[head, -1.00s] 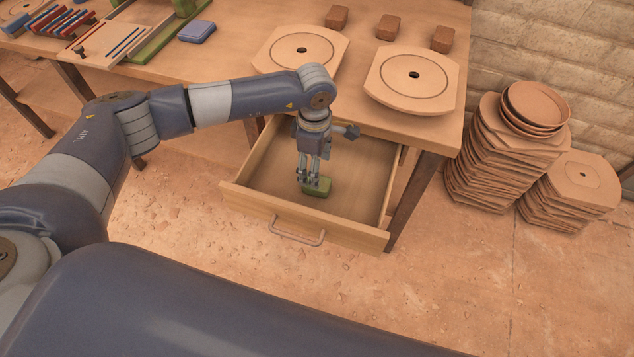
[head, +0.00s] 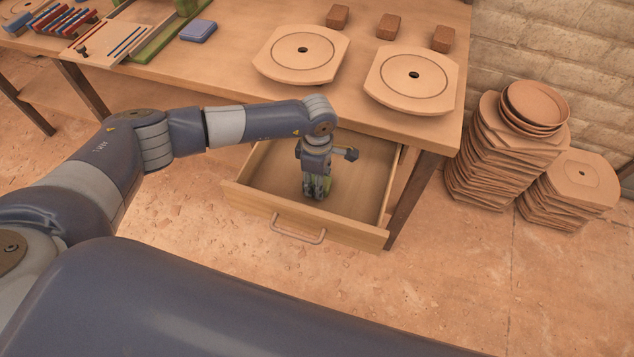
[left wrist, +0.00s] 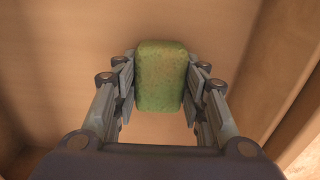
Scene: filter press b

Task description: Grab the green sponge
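The green sponge (left wrist: 161,76) is a rounded block on the floor of the open wooden drawer (head: 258,192). My left gripper (head: 318,192) reaches down into the drawer over it. In the left wrist view, the fingers of my left gripper (left wrist: 160,90) stand on both sides of the sponge, with no clear gap between pads and sponge. They look shut on it. In the head view the gripper hides most of the sponge, and only a green sliver shows at its right. My right gripper is not in view.
The drawer's metal handle (head: 298,230) and front wall are nearest me. The table (head: 352,90) above holds two press plates (head: 412,80), several small brown blocks and a blue pad (head: 198,31). Stacked plates (head: 490,150) stand on the floor at right.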

